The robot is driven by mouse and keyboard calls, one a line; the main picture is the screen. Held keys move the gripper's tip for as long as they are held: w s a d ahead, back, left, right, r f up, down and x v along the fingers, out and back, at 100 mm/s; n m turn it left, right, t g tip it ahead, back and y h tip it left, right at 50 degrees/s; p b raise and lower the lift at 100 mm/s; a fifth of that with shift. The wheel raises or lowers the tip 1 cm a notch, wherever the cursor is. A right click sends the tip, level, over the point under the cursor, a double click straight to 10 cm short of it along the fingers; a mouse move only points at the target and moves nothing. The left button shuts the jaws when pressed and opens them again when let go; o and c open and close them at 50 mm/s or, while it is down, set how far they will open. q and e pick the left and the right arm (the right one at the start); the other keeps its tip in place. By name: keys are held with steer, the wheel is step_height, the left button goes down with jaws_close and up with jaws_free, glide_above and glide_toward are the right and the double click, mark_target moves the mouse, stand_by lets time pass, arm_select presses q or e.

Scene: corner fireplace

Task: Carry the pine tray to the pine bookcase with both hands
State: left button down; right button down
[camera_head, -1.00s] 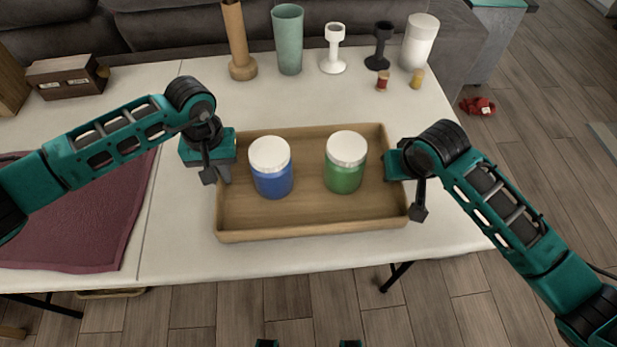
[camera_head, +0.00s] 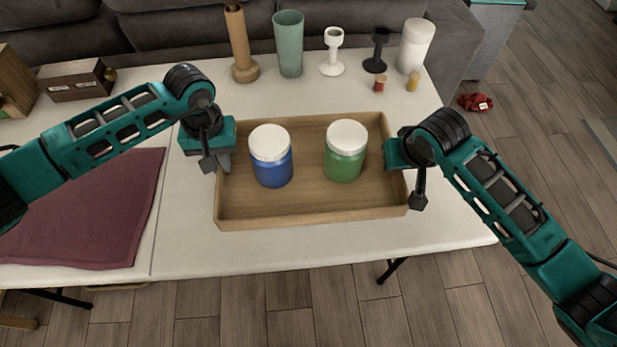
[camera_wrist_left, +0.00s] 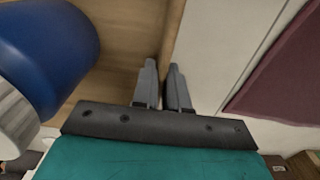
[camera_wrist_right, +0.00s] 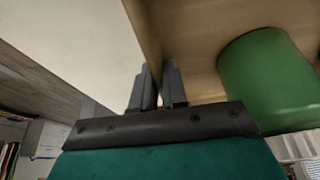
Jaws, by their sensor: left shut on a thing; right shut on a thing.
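The pine tray (camera_head: 310,218) is level over the white table, in the middle of the head view. A blue jar with a white lid (camera_head: 272,170) and a green jar with a white lid (camera_head: 343,165) stand upright in it. My left gripper (camera_head: 222,160) is shut on the tray's left wall; the left wrist view shows its fingers (camera_wrist_left: 163,88) astride that wall. My right gripper (camera_head: 396,155) is shut on the right wall, its fingers (camera_wrist_right: 158,88) astride it in the right wrist view. I cannot identify the pine bookcase in these views.
Behind the tray stand a wooden vase (camera_head: 240,50), a green tumbler (camera_head: 289,45), a white goblet (camera_head: 333,50), a black goblet (camera_head: 377,50) and a white vase (camera_head: 415,45). A wooden box (camera_head: 78,80) and maroon cloth (camera_head: 85,215) lie left.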

arm_select(q)
steer(key=shift+r, duration=0.15)
arm_select(e)
steer(key=shift+r, duration=0.1)
stand_by(0.3)
